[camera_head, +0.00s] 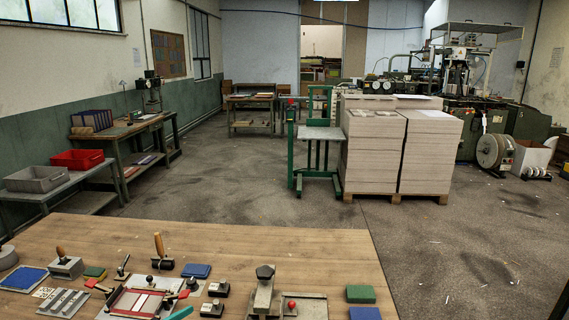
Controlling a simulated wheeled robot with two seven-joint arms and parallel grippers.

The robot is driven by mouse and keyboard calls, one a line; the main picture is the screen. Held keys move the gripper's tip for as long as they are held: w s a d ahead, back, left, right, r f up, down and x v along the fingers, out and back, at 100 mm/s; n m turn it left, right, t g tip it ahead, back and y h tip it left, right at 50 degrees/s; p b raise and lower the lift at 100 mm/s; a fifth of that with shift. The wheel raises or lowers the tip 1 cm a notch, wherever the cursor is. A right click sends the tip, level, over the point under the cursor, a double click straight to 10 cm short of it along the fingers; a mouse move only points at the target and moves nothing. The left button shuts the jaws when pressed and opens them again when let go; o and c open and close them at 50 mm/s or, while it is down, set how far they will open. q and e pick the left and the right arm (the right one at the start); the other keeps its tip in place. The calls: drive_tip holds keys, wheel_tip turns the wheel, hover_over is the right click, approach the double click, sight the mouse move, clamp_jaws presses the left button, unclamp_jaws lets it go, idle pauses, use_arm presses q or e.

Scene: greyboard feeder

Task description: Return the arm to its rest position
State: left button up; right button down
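Neither of my grippers shows in the head view, and no arm can be made out for sure. A dark shape cut off at the lower right edge is too little to identify. The wooden table (210,235) fills the lower left, and no gripper is over its visible part.
The table holds a red-framed board (137,301), a stamp-like tool with a wooden handle (160,252), blue and green blocks and several small tools. Beyond stand greyboard stacks (372,150) on pallets, a green lift (318,140) and machinery.

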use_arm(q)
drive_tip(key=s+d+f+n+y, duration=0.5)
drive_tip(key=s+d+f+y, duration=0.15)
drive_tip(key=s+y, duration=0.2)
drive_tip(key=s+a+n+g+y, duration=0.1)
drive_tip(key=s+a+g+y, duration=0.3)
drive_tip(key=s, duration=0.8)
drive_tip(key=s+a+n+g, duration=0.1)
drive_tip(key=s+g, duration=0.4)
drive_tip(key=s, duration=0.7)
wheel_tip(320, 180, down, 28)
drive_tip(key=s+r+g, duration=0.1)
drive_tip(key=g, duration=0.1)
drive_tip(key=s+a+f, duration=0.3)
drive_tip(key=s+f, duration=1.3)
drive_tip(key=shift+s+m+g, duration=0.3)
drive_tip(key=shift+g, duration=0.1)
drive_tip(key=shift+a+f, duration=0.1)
